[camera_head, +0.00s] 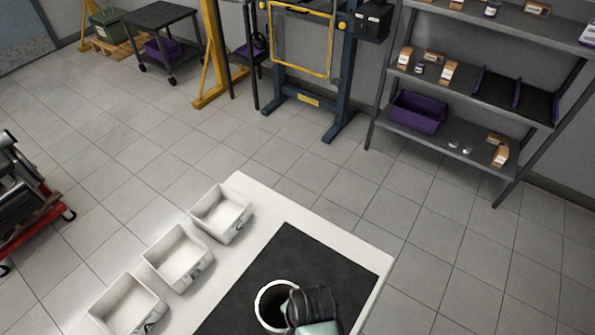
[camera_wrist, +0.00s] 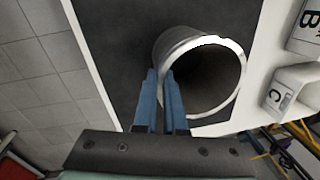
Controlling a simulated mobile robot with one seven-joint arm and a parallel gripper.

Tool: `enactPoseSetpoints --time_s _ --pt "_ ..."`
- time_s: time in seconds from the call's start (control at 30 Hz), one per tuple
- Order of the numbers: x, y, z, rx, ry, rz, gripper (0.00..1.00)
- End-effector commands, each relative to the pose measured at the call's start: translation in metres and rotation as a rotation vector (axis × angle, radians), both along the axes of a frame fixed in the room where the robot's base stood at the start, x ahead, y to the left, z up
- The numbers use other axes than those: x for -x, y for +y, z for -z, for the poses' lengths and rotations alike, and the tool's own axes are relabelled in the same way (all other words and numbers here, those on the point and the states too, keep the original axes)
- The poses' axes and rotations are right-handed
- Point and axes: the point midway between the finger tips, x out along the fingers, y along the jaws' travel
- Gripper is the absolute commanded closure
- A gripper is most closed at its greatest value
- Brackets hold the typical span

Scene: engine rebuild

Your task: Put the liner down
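The liner (camera_wrist: 204,42) is a grey open cylinder with a bright rim, upright or nearly so over the black mat (camera_wrist: 105,30). In the head view, the liner (camera_head: 262,303) shows its dark bore, and my wrist hides part of its right side. My gripper (camera_wrist: 160,74) has two blue fingers close together at the liner's rim, one outside the wall and one inside the bore. They look shut on the wall. In the head view the fingers are hidden. I cannot tell whether the liner's bottom touches the mat (camera_head: 290,250).
The mat lies on a white table (camera_head: 345,240). Three white bins (camera_head: 222,212) stand along its left side; bins marked B (camera_wrist: 305,30) and C (camera_wrist: 290,90) show in the wrist view. The mat around the liner is clear. Shelves (camera_head: 470,90) and a press frame (camera_head: 305,50) stand beyond.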

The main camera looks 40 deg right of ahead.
Motion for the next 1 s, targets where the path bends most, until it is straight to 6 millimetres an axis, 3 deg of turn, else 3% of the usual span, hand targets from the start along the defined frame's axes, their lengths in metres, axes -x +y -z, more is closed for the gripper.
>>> enactPoseSetpoints --time_s 0.03,0.17,0.57,1.0 --pt "0.000 0.000 0.000 0.000 0.000 0.000 0.85" --pt "0.000 0.000 0.000 0.000 0.000 0.000 0.62" --pt "0.000 0.000 -0.008 0.000 0.000 0.000 0.62" --pt "0.011 -0.002 -0.091 0.002 -0.004 0.001 0.62"
